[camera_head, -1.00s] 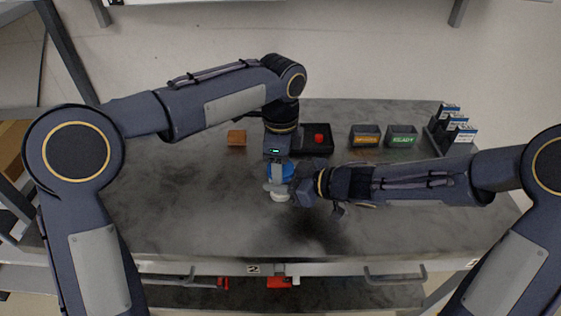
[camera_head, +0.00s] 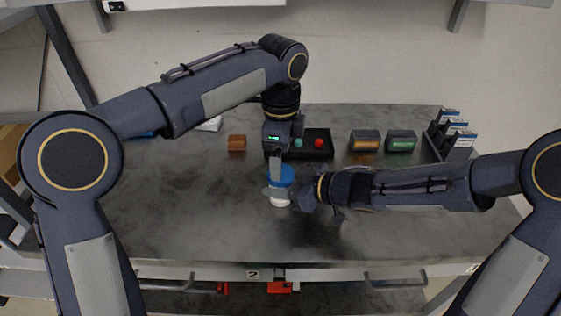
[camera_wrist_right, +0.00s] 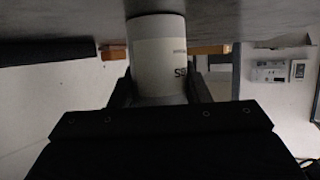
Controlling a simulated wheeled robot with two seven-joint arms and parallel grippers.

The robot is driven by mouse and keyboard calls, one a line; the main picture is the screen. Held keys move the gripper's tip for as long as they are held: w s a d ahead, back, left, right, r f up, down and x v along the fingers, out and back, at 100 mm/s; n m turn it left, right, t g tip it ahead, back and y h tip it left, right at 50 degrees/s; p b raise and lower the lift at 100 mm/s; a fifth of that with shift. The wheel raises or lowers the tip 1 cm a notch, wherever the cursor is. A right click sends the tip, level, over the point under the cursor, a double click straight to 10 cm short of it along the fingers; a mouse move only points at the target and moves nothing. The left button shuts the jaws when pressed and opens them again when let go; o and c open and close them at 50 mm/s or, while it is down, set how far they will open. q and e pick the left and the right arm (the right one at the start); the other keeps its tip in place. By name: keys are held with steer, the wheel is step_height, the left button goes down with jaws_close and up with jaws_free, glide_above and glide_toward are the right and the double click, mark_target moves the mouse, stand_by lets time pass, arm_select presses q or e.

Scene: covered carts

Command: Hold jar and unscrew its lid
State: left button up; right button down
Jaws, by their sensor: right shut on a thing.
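The jar (camera_head: 279,202) has a white body and stands upright near the middle of the grey table. Its blue lid (camera_head: 286,174) sits on top. My right gripper (camera_head: 285,195) comes in from the right and is shut around the jar's body. In the right wrist view the white jar (camera_wrist_right: 158,55), with dark print, is between the two fingers (camera_wrist_right: 160,92). My left gripper (camera_head: 276,172) points down from above at the lid. One finger shows in front of the lid; the other is hidden. It looks open.
Behind the jar are an orange-brown block (camera_head: 237,142) and a black tray (camera_head: 318,152) with a red and a green knob. Two labelled bins (camera_head: 365,141) and a rack of boxes (camera_head: 455,135) stand at the right. The table's left and front are clear.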

mark_target(281, 187)
arm_select(q)
steer(key=shift+r, duration=0.1)
steer(key=shift+c, duration=0.5)
steer(key=shift+r+m, duration=0.1)
steer(key=shift+m, duration=0.9)
steer(key=shift+d+r+m, duration=0.1)
steer(key=shift+r+m, duration=0.15)
steer(key=shift+m, duration=0.35)
step_height(281, 187, up, 2)
steer(key=m, duration=0.3)
steer(key=shift+r+m, duration=0.25)
steer(key=shift+m, duration=0.05)
steer(key=shift+f, duration=3.85)
steer(key=c, duration=1)
steer(key=n, duration=0.6)
steer(key=shift+n, duration=0.4)
